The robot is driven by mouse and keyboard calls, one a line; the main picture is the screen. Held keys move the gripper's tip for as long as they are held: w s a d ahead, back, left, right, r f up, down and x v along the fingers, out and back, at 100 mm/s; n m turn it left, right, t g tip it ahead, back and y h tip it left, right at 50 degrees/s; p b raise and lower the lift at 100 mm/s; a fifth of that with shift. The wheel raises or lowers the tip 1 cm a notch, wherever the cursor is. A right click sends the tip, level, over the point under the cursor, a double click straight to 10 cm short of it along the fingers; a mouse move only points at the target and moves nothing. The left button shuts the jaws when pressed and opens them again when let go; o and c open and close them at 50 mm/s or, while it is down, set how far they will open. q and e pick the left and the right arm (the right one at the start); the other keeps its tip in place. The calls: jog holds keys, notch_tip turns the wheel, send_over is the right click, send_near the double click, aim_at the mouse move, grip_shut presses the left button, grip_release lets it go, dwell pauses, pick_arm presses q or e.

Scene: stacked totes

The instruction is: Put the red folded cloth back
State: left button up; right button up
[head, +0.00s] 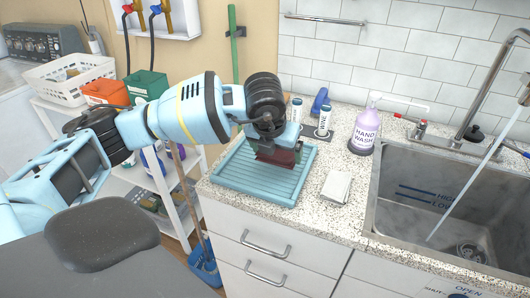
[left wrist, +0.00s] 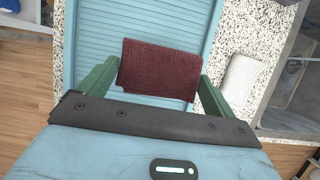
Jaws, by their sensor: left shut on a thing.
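The red folded cloth (head: 287,157) is a dark red, flat, folded piece held in my left gripper (head: 275,150). In the left wrist view the red cloth (left wrist: 160,66) spans between the two green fingers of the left gripper (left wrist: 159,80), which press on its side edges. It is over the ribbed light-blue tray (head: 236,181) on the counter, towards the tray's back right. The tray (left wrist: 90,45) also shows beneath it in the wrist view. I cannot tell whether the cloth touches the tray. My right gripper is not in view.
A folded whitish cloth (head: 336,187) lies right of the tray. A hand wash bottle (head: 366,129) and small bottles (head: 323,121) stand behind. The sink (head: 415,205) with its tap is at the right. A shelf with a white basket (head: 70,82) is at the left.

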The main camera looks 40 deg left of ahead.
pick_arm(q)
jog(key=shift+w+a+f, duration=0.1)
jog(key=shift+w+a, duration=0.15)
jog(key=shift+a, duration=0.45)
jog(key=shift+w+a+f, duration=0.1)
jog(key=shift+w+a, duration=0.1)
jog(key=shift+a, duration=0.5)
jog(key=f, duration=0.1)
jog(key=a+f, duration=0.1)
jog(key=f, duration=0.1)
jog(key=shift+w+a, duration=0.1)
jog(key=shift+w, duration=0.05)
jog(key=shift+f, duration=0.25)
jog(key=shift+f, duration=0.15)
jog(key=o, duration=0.7)
jog(key=shift+r+p, duration=0.3)
jog(key=shift+r, duration=0.1)
jog(key=v, duration=1.1)
jog(key=shift+r, duration=0.25)
